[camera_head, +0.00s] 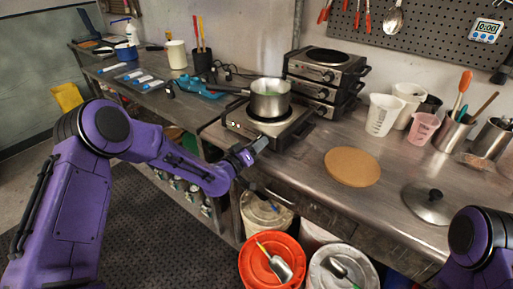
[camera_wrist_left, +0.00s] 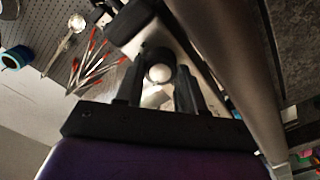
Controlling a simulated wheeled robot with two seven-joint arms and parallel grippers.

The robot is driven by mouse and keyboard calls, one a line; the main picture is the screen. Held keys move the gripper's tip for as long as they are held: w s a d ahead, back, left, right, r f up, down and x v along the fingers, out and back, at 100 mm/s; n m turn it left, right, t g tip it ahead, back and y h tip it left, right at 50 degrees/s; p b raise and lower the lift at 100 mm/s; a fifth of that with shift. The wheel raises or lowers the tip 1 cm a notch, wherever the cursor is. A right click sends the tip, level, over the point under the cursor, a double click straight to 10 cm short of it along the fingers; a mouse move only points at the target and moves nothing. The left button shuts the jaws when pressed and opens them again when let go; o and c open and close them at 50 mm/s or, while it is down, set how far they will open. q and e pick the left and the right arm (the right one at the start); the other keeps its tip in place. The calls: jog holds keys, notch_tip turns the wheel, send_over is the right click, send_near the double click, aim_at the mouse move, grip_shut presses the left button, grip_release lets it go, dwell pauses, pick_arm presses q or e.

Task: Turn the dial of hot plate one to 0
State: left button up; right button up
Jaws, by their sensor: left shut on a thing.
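A hot plate (camera_head: 238,119) stands near the counter's front edge, with a steel saucepan (camera_head: 270,101) on it. My left gripper (camera_head: 259,145) reaches its front face, where the gripper hides the dial in the head view. In the left wrist view, a round dark dial (camera_wrist_left: 158,56) with a pale middle sits between the two fingers of the left gripper (camera_wrist_left: 160,84). The fingers are shut on it. No dial marking is readable. I cannot tell any number label on the hot plate. My right gripper is not in view.
Stacked hot plates (camera_head: 326,71) stand behind the saucepan. A round tan board (camera_head: 352,167) and a lid (camera_head: 429,203) lie to the right. A red bucket (camera_head: 246,270) and a white bucket (camera_head: 318,272) stand below the counter edge. Cups (camera_head: 383,113) stand at the back right.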

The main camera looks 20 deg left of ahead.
pick_arm(q)
jog(key=n+b, duration=0.2)
jog(key=n, duration=0.4)
jog(key=shift+a+f, duration=0.1)
jog(key=shift+f, duration=0.05)
jog(key=n+b, duration=0.1)
jog(key=n, duration=0.5)
jog(key=shift+b, duration=0.4)
jog(key=o, duration=1)
jog(key=shift+o, duration=0.2)
